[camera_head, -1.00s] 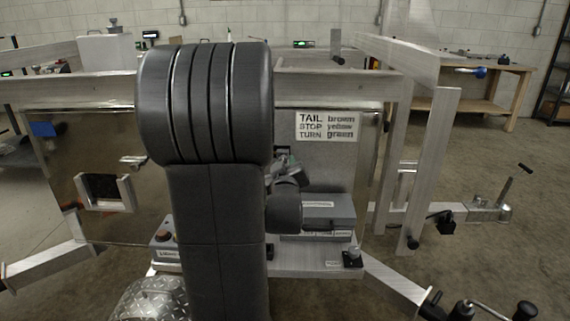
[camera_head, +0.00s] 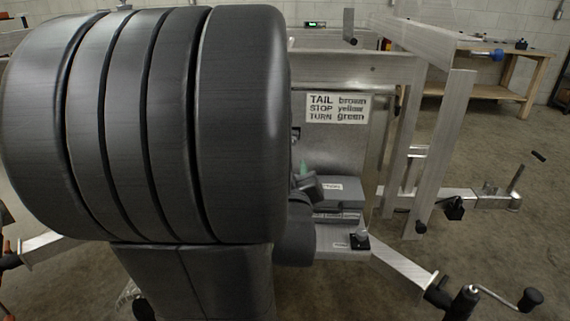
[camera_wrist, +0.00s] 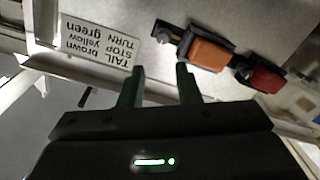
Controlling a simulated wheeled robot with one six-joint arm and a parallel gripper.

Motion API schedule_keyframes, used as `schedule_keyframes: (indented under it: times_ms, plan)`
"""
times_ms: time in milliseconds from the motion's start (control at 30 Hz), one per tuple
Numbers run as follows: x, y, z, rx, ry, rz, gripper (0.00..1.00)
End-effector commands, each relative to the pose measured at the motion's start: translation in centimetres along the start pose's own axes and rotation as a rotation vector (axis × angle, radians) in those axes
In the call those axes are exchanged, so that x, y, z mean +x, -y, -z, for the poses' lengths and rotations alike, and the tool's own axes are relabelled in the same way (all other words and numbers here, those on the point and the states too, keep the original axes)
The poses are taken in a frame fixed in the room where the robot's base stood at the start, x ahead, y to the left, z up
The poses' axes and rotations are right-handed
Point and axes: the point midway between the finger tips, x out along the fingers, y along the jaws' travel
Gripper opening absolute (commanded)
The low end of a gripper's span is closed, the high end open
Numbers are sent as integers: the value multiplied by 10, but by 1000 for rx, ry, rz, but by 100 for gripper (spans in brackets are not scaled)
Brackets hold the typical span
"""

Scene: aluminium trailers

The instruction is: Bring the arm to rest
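My gripper (camera_wrist: 160,75) shows in the wrist view with its two dark green fingers apart and nothing between them. In the head view my own arm covers the left half, and the gripper is mostly hidden behind it. The wrist view shows a white sign (camera_wrist: 97,45) upside down beside the left finger. An orange lamp (camera_wrist: 207,55) is beyond the right finger, and a red lamp (camera_wrist: 265,80) is further right. No finger visibly touches them.
The aluminium trailer frame (camera_head: 440,150) stands on the right, with the sign (camera_head: 337,108) on its panel. Grey boxes (camera_head: 340,192) sit on a ledge close to my arm. A crank handle (camera_head: 500,300) is at lower right. A wooden bench (camera_head: 540,70) stands behind open floor.

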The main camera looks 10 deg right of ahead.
Motion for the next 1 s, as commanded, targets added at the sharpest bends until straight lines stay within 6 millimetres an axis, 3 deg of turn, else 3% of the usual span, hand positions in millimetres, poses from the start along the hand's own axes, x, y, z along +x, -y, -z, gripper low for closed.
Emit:
schedule_keyframes:
  times_ms: [367, 1000]
  plan:
    - [15, 0, 0, 0, 1, 1, 30]
    - [121, 1, 0, 0, 0, 2, 30]
